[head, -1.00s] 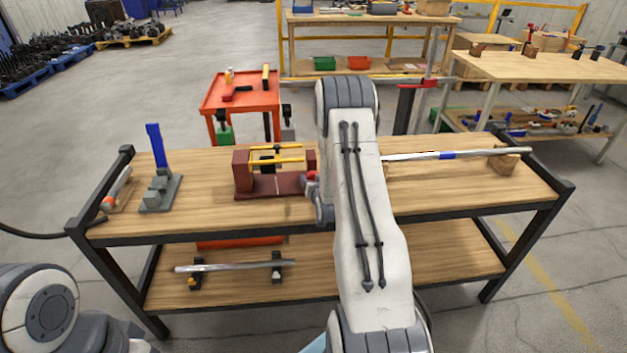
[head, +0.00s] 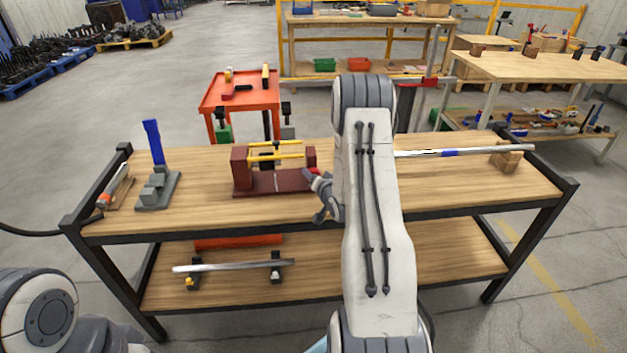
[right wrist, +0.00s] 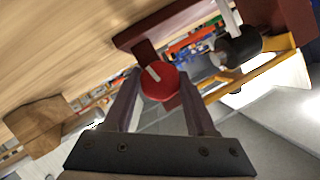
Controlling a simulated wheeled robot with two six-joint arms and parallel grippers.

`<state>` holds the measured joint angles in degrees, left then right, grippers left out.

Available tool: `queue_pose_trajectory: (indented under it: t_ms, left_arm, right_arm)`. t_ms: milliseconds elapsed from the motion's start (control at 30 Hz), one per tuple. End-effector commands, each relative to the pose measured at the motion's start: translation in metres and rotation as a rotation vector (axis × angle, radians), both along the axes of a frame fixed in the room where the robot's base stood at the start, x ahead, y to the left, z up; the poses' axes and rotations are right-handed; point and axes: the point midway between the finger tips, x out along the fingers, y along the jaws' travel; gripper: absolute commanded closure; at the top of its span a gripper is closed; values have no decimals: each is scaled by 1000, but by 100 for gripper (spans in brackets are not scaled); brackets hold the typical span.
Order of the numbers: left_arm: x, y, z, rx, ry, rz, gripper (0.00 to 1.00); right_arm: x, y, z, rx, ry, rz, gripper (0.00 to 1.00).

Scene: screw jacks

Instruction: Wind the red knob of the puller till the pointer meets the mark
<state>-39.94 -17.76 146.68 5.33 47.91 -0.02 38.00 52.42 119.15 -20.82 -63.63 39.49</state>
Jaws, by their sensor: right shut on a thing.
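The puller (head: 270,184) is a dark red frame with yellow bars, lying on the wooden bench top. Its red knob (head: 315,172) is at the right end, partly covered by my right gripper (head: 316,178). In the right wrist view the red knob (right wrist: 158,88) carries a white line and sits between the two fingers of my right gripper (right wrist: 160,92), which is shut on it. A black cylindrical part (right wrist: 240,46) of the puller shows beside a yellow bar. I cannot make out the pointer and the mark clearly. My left gripper is out of view.
A grey block with a blue lever (head: 153,142) stands left on the bench. A long metal bar (head: 470,151) rests on a wooden block (head: 507,159) at the right. An orange cart (head: 240,95) stands behind. The bench's front middle is clear.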

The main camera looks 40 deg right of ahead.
Motion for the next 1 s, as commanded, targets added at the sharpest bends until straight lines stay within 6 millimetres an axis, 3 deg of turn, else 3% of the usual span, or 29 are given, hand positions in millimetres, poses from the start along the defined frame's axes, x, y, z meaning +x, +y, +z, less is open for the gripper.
queue_pose_trajectory:
  t_ms: [333, 867, 900, 933, 1000]
  left_arm:
    - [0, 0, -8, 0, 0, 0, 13]
    - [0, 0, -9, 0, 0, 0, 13]
    - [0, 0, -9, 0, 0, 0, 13]
    - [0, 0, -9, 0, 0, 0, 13]
    - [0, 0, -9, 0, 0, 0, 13]
  right_arm:
    - [0, 0, -1, 127, -78, 1, 99]
    - [0, 0, 0, 150, -92, 0, 99]
    - [0, 0, 0, 150, -92, 0, 28]
    - [0, 0, 0, 149, -91, 0, 17]
    - [0, 0, 0, 148, -91, -1, 13]
